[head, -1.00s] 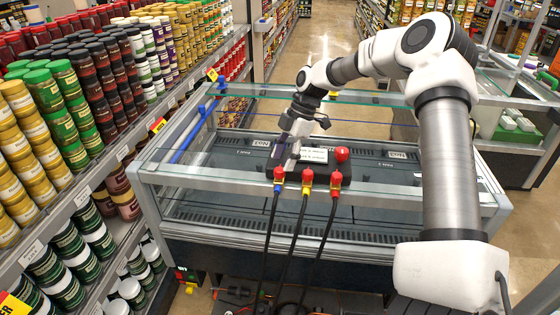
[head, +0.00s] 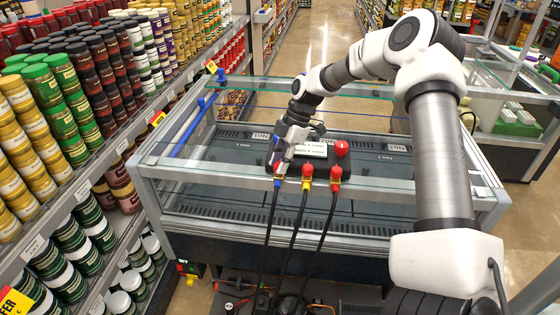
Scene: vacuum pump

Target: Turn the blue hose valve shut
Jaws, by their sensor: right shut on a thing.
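Three hose valves with red tops stand in a row on a dark manifold (head: 345,180) at the front of the glass-topped case. The blue hose valve (head: 277,183) is the leftmost, with a blue fitting on its black hose. My right gripper (head: 279,167) comes down from above and is shut on this valve's handle. The fingers hide most of the handle, so its angle cannot be told. The yellow hose valve (head: 306,180) and the red hose valve (head: 335,180) stand to the right, clear of the fingers. My left gripper is not in view.
A round red knob (head: 341,148) and a white label (head: 313,150) sit on the manifold behind the valves. Black hoses (head: 292,240) hang down the case front. Shelves of jars (head: 75,110) line the left side.

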